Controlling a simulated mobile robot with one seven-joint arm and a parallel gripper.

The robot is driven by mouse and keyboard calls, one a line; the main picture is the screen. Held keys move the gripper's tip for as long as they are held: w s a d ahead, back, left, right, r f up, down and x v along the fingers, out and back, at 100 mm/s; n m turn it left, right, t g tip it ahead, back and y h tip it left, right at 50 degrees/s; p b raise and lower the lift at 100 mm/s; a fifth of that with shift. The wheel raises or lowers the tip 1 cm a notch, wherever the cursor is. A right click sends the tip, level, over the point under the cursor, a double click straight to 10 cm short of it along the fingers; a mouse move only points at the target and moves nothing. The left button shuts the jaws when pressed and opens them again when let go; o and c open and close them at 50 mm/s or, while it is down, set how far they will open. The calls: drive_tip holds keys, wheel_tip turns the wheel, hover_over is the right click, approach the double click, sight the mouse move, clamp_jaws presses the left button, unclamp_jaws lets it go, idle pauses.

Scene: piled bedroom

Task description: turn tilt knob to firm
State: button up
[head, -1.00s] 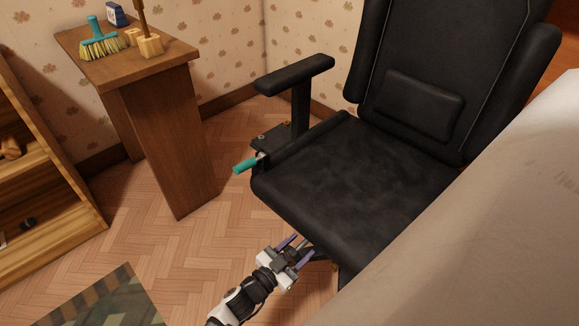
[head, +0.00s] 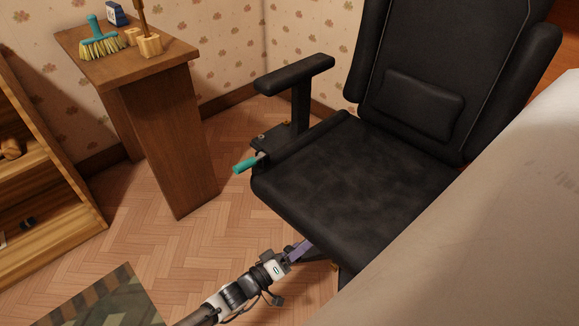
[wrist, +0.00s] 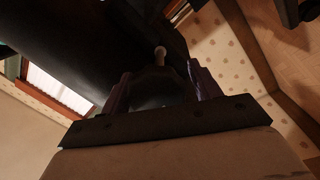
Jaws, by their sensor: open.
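The black office chair (head: 350,185) stands at the centre right of the head view, with its seat front towards me. A small pale, round-ended knob (wrist: 160,51) shows in the wrist view, under the dark seat. I take it to be the tilt knob, but its setting cannot be read. In the head view I cannot make it out below the seat. My gripper (head: 299,249) is just below the seat's front edge. Its purple fingers are apart and empty in the wrist view (wrist: 161,88). The knob appears between and beyond the fingertips, apart from them.
A teal-handled lever (head: 245,165) sticks out from the seat's left side. A wooden desk (head: 165,130) stands at upper left, a shelf (head: 45,210) at far left. A pale surface (head: 490,230) closes off the right.

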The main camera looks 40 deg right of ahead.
drive_tip(key=shift+s+r, duration=0.1)
drive_tip(key=shift+r, duration=0.15)
drive_tip(key=a+f+p, duration=0.1)
drive_tip(key=a, duration=0.6)
drive_tip(key=shift+s, duration=0.2)
